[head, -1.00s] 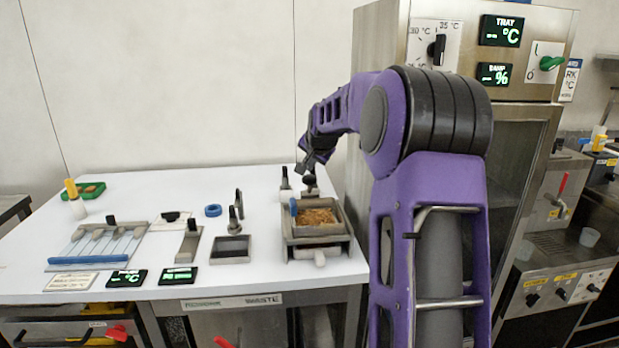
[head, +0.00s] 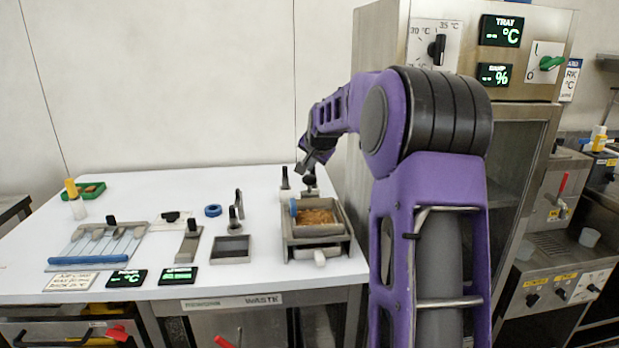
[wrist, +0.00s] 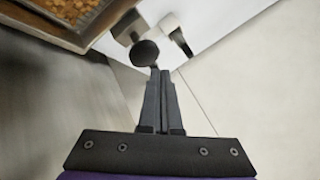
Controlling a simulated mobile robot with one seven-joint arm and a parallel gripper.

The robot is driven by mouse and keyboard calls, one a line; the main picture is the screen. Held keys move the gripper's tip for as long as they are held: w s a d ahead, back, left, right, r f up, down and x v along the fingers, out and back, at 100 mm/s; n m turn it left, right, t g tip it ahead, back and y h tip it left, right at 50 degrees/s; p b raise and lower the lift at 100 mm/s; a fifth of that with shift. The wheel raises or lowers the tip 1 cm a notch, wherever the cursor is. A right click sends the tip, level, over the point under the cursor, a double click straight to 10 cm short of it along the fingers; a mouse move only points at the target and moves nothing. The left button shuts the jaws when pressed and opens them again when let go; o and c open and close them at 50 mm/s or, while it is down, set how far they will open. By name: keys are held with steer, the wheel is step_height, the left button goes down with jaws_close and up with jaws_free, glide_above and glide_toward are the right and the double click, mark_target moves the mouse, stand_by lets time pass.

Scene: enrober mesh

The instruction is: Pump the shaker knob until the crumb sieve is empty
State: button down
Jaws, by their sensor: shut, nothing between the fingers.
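The crumb sieve (head: 318,229) is a metal-framed box at the right end of the white table, with orange-brown crumbs (head: 315,217) in it. Its corner also shows at the top left of the wrist view (wrist: 95,30). The shaker knob (head: 309,180) is a black ball on a pale mount behind the sieve; in the wrist view the knob (wrist: 145,52) appears just beyond my fingertips. My gripper (wrist: 158,72) is shut and empty, its fingertips close to or against the knob; I cannot tell whether they touch.
A black-handled tool (head: 285,180) stands left of the knob. A dark square tray (head: 231,250) and a blue ring (head: 213,211) lie left of the sieve. A tall steel cabinet (head: 525,150) stands to the right. The table's back middle is clear.

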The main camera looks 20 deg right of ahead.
mark_target(309, 178)
steer(key=shift+f, duration=0.2)
steer(key=shift+f+b, duration=0.25)
steer(key=shift+b, duration=0.05)
steer(key=shift+f+b, duration=0.45)
steer(key=shift+f, duration=1)
stand_by(1.0)
steer(key=shift+r, duration=0.15)
steer(key=shift+r+p, duration=1.2)
steer(key=shift+r, duration=0.5)
steer(key=shift+r+p, duration=1.85)
steer(key=shift+r, duration=0.7)
